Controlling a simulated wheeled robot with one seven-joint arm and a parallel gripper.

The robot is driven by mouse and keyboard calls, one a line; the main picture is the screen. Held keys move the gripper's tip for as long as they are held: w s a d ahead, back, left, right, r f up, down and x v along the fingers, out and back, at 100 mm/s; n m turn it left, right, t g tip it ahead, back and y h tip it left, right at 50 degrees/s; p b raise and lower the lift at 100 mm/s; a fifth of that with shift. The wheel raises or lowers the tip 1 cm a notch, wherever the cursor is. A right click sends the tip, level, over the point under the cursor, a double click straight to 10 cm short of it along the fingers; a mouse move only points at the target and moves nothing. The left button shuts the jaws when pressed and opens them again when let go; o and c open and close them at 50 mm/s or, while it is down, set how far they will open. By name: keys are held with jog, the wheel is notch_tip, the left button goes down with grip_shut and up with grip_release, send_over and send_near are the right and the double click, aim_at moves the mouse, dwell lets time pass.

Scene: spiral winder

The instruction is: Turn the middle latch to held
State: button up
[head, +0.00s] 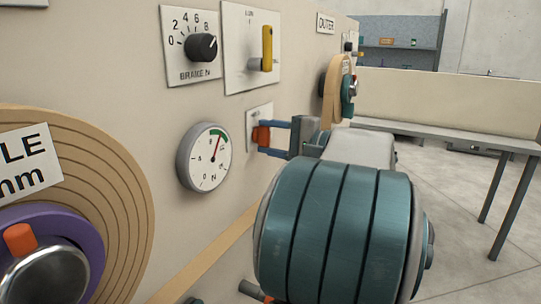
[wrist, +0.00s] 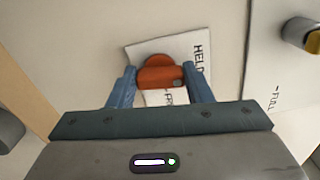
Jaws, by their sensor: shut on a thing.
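The orange latch (head: 261,135) sits on a small white plate (head: 254,117) on the beige machine panel, right of the round gauge. It also shows in the wrist view (wrist: 158,77), with a rounded upper part and a block with a small grey dot at its right end. The plate reads HELD at the upper right in the wrist view; a second word below the latch is partly hidden. My gripper (head: 269,138) has its blue fingers on both sides of the latch and is shut on it. Which way the latch points is hard to tell.
The gauge (head: 204,157) is left of the latch. The brake dial (head: 201,47) and a yellow lever (head: 267,47) are above. A large tan roll (head: 125,190) is at left, and a smaller roll (head: 335,90) is farther along the panel. A grey table (head: 440,130) stands at right.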

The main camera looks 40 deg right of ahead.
jog(key=shift+f+n+b, duration=0.15)
jog(key=shift+n+b, duration=0.65)
jog(key=shift+b, duration=0.15)
jog(key=o, duration=1)
jog(key=p+v, duration=0.1)
jog(key=v, duration=1.3)
jog(key=shift+w, duration=0.1)
